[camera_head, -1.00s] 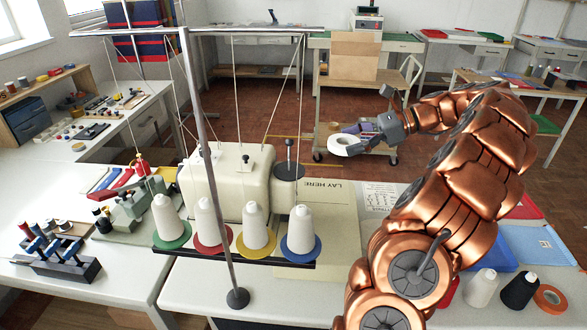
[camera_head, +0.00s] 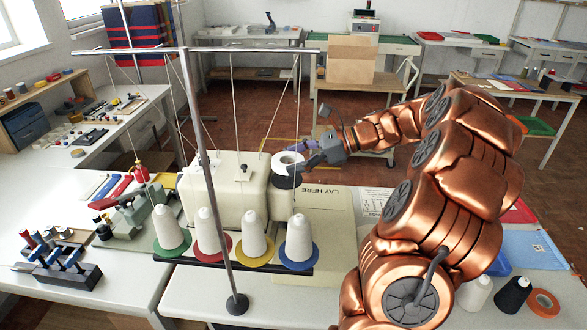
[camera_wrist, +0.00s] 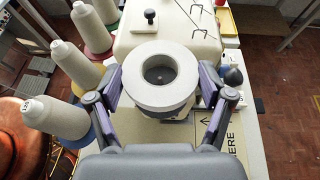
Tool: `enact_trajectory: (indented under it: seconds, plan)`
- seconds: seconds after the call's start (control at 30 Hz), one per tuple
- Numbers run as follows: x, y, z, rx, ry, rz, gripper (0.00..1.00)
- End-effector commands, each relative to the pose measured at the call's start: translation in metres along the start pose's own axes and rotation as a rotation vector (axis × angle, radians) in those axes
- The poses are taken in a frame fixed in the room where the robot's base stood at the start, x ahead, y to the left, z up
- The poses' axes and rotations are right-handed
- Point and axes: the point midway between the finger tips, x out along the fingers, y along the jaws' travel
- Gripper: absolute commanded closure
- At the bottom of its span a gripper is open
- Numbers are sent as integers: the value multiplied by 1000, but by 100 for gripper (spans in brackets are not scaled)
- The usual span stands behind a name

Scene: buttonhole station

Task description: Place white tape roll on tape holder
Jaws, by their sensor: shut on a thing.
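The white tape roll (camera_head: 287,158) lies roughly flat over the tape holder, a dark-topped round stand (camera_head: 287,183) beside the cream machine. In the wrist view the roll (camera_wrist: 137,93) sits between the two fingers of my gripper (camera_wrist: 161,76), one on each side. My gripper (camera_head: 300,150) is shut on the roll, coming from the right in the head view. A dark spot shows inside the roll's hole; whether the holder's post is through it, I cannot tell. The roll hides most of the holder's top, and whether the two touch is unclear.
The cream machine (camera_head: 237,204) stands just left of the holder. Several thread cones (camera_head: 254,237) on coloured discs and a metal thread stand (camera_head: 206,170) rise in front. A "LAY HERE" board (camera_head: 325,215) lies to the right.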

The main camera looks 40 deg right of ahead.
Motion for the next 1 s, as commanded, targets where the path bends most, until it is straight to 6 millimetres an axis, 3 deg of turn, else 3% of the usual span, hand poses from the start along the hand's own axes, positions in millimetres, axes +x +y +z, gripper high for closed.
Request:
enact_trajectory:
  seconds: [0.07, 0.33, 0.77, 0.8, 1.0]
  plan:
    - [6, 2, 2, 2, -1, 2, 47]
    - [17, 1, -28, 0, 0, -1, 47]
    - [19, 1, -34, 0, 0, 0, 47]
    - [19, 1, -34, 0, 0, 0, 17]
    - [19, 1, -34, 0, 1, -1, 0]
